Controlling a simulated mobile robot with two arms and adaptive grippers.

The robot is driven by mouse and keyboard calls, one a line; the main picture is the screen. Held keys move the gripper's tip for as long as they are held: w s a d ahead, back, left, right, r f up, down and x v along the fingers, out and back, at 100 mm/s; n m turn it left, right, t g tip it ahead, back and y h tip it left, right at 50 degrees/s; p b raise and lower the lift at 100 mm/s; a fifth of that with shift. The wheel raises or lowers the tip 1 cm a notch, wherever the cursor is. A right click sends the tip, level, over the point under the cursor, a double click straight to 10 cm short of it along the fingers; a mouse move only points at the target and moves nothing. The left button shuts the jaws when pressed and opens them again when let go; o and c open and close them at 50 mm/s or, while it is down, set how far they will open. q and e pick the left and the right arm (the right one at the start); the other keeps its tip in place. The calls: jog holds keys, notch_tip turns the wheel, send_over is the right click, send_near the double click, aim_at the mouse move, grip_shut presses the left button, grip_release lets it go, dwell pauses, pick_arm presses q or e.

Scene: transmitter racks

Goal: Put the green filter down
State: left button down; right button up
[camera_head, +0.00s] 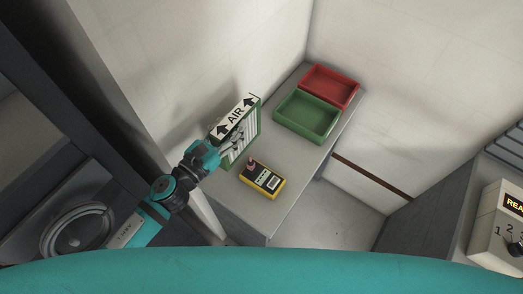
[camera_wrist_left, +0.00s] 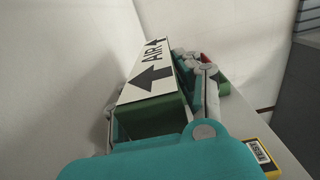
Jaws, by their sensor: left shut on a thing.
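The green filter (camera_head: 254,127) is a flat panel with a green frame, a pale pleated face and a white top edge marked "AIR" with black arrows. In the head view it stands upright at the left end of the grey bench (camera_head: 283,187), near the wall. My left gripper (camera_head: 229,146) is shut on the filter at its near side. The left wrist view shows the filter (camera_wrist_left: 150,72) between the fingers, its label facing up. I cannot tell whether its bottom edge touches the bench. My right gripper is not in view.
A yellow handheld meter (camera_head: 262,180) lies on the bench close to the filter. A green tray (camera_head: 307,117) and a red tray (camera_head: 330,87) stand empty at the far end. Bare bench lies between the meter and the green tray. A grey cabinet (camera_head: 428,205) stands at the right.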

pick_arm(q)
jog(key=shift+w+f+b, duration=0.65)
jog(key=shift+f+b, duration=0.05)
jog(key=shift+f, duration=0.2)
jog(key=f+b, duration=0.1)
jog(key=s+f+b, duration=0.1)
jog(key=b, duration=0.1)
jog(key=shift+s+f, duration=0.15)
jog(key=shift+f, duration=0.15)
jog(key=shift+s+f+b, duration=0.2)
jog(key=shift+f+b, duration=0.55)
jog(key=shift+f, duration=0.1)
jog(key=shift+w+f, duration=0.2)
jog(key=shift+f, duration=0.05)
notch_tip(320, 180, down, 3)
jog(key=b, duration=0.3)
jog(key=shift+w+f, duration=0.1)
jog(key=shift+f, duration=0.05)
jog(key=c, duration=1.3)
grip_release()
jog(key=shift+f, duration=0.1)
jog(key=o, duration=0.4)
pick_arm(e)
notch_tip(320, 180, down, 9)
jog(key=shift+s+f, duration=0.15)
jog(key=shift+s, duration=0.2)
